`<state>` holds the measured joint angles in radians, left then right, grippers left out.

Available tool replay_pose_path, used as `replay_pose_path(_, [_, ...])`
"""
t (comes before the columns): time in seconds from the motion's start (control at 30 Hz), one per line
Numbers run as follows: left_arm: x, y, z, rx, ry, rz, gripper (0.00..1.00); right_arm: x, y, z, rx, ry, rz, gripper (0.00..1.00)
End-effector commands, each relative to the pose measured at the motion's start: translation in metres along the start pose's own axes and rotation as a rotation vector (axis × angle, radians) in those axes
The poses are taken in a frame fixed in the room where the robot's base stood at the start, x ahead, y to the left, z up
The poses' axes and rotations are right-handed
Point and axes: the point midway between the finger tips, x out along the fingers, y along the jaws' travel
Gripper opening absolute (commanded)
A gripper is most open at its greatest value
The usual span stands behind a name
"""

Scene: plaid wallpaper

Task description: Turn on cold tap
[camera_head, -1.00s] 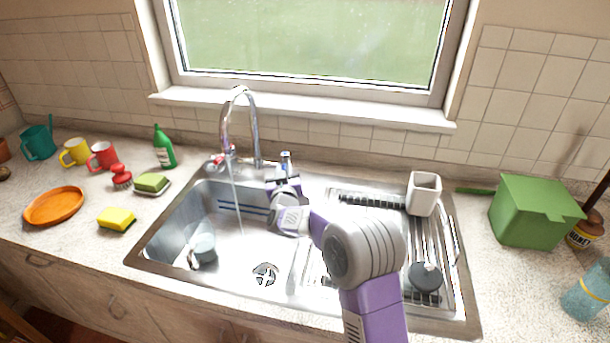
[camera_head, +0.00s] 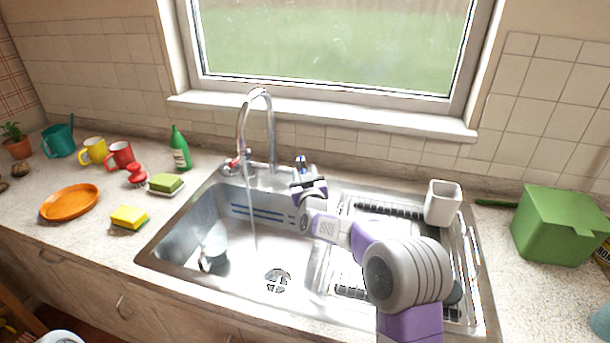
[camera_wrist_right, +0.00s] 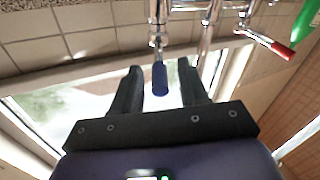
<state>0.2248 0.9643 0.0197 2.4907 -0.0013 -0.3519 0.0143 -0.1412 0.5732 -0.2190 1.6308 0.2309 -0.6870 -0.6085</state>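The chrome tap (camera_head: 271,135) stands behind the sink, and a thin stream of water falls from its spout. Its blue-marked cold handle (camera_head: 301,161) is to the right of the spout's base; its red-marked hot handle (camera_head: 231,163) is to the left. My right gripper (camera_head: 308,186) is just in front of the blue handle. In the right wrist view, the blue handle (camera_wrist_right: 160,79) points between the two dark, spread fingers, with a gap on each side. The red handle (camera_wrist_right: 284,51) is off to the right there. My left gripper is not in view.
The steel sink (camera_head: 160,246) holds a cup (camera_head: 214,246). A white container (camera_head: 442,204) stands on the drainer at right, with a green box (camera_head: 556,228) beyond. A green bottle (camera_head: 180,148), sponges and mugs stand left. The window sill (camera_head: 330,117) is behind the tap.

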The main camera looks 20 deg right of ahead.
Motion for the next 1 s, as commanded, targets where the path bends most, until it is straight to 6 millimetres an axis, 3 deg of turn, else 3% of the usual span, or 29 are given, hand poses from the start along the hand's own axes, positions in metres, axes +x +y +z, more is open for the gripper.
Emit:
replay_pose_path(0.27, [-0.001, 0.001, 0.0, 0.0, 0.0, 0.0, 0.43, -0.009, 0.0, 0.0, 0.0, -0.002, 0.0, 0.43])
replay_pose_path(0.73, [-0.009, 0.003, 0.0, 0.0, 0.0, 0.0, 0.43, -0.068, 0.0, -0.001, 0.0, 0.0, -0.001, 0.43])
replay_pose_path(1.0, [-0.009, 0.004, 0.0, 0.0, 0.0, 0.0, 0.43, -0.076, 0.0, 0.0, 0.0, 0.0, -0.001, 0.43])
